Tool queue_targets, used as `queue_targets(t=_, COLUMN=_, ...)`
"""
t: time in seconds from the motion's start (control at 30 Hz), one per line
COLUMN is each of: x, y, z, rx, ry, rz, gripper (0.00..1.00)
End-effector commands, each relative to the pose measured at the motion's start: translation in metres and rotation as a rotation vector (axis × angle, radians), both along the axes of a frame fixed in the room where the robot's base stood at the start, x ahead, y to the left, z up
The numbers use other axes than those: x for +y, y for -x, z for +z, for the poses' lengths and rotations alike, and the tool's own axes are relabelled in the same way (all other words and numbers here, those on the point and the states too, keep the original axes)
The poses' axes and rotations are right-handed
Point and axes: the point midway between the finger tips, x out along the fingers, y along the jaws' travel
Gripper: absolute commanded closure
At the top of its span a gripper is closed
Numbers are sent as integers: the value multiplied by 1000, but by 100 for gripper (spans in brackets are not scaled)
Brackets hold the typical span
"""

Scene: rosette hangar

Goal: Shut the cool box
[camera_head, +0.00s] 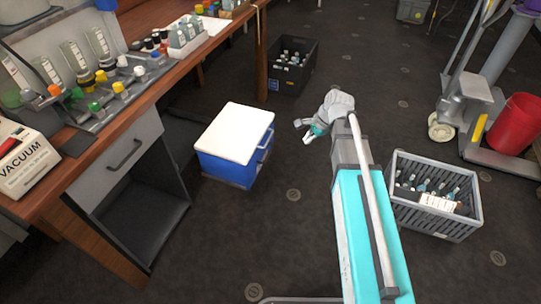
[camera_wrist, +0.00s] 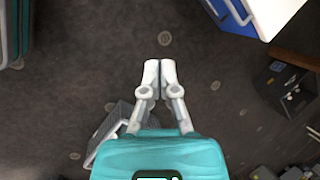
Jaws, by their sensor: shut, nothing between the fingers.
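The cool box (camera_head: 232,171) is blue with a white lid (camera_head: 236,131) and stands on the dark floor beside the workbench. The lid lies flat over the top, and I see no gap under it in the head view. In the wrist view part of the cool box (camera_wrist: 232,14) shows at the top right, with its white lid (camera_wrist: 275,12). My gripper (camera_head: 303,130) is to the right of the box, apart from it. In the wrist view my gripper (camera_wrist: 160,67) has its two fingertips together with nothing between them.
The wooden workbench (camera_head: 138,108) with bottles and a vacuum unit (camera_head: 26,160) is at the left. A black crate (camera_head: 291,80) of bottles stands behind, a grey crate (camera_head: 437,219) at the right. A red bucket (camera_head: 514,124) is far right. Floor around the box's front is clear.

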Motion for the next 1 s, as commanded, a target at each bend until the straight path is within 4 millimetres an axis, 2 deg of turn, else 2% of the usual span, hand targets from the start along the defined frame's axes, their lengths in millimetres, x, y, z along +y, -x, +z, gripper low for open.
queue_targets(t=0.03, x=3, y=-12, z=-20, rx=16, ry=-29, rz=-56, gripper=100)
queue_targets(t=0.3, x=19, y=-54, z=-63, rx=126, ry=-194, rz=-363, gripper=100)
queue_targets(t=0.5, x=28, y=-81, z=-88, rx=219, ry=-302, rz=-557, gripper=100)
queue_targets(t=0.7, x=33, y=-95, z=-98, rx=282, ry=-370, rz=-670, gripper=100)
queue_targets(t=1.0, x=34, y=-98, z=-98, rx=302, ry=-389, rz=-703, gripper=100)
